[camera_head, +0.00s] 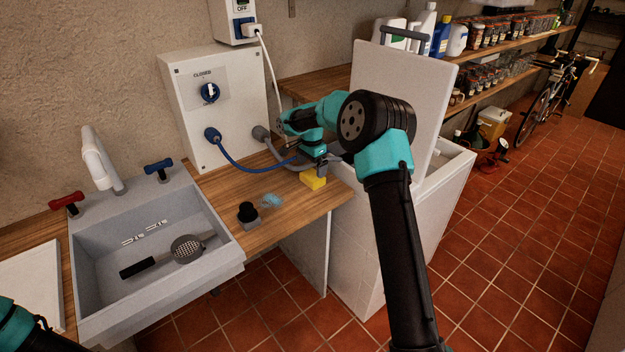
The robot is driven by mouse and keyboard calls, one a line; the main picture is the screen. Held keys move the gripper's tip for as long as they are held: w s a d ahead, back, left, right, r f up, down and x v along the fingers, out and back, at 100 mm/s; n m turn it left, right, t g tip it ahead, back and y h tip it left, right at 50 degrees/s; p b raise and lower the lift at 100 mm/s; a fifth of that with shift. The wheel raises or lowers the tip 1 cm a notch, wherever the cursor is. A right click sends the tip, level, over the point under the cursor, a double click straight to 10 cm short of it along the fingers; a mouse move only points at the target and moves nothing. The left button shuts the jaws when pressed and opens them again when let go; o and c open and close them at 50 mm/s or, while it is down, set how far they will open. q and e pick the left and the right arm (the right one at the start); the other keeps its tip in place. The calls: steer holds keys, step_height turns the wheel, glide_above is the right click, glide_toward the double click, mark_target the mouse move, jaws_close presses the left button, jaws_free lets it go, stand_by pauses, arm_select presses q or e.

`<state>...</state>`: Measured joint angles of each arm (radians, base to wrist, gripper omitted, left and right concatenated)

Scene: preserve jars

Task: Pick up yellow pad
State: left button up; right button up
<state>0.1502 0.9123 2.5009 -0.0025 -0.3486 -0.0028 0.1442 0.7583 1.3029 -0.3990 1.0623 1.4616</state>
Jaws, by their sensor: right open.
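The yellow pad (313,180) is a small yellow block on the wooden counter (285,225), near its right edge by the white chest. My right gripper (313,164) is just above the pad and points down at it. Its jaws are open. Its fingers partly hide the top of the pad, and I cannot tell whether they reach around its sides. My left arm shows only as a piece at the lower left corner; its gripper is outside the picture.
A grey sink (150,300) with a strainer (188,249) is at left. A black knob-like object (248,212) and a blue translucent item (271,200) lie left of the pad. A blue hose (245,171) runs behind my gripper from the white box (215,125). The white chest's raised lid (400,95) stands behind my right arm.

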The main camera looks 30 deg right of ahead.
mark_target(312, 175)
step_height(312, 175, down, 5)
steer(key=shift+s+d, duration=0.1)
stand_by(0.6)
steer(key=c, duration=0.6)
steer(key=shift+r, duration=0.1)
steer(key=shift+r, duration=1.3)
steer(key=shift+s+a+r, duration=0.25)
steer(key=shift+s+r, duration=0.15)
steer(key=shift+r, duration=0.05)
steer(key=s+a, duration=0.2)
steer(key=s, duration=0.2)
steer(key=s+a+r, duration=0.1)
steer(key=s+a, duration=0.2)
steer(key=s, duration=0.1)
steer(key=s+a, duration=0.3)
steer(key=s, duration=0.2)
steer(key=shift+r, duration=0.15)
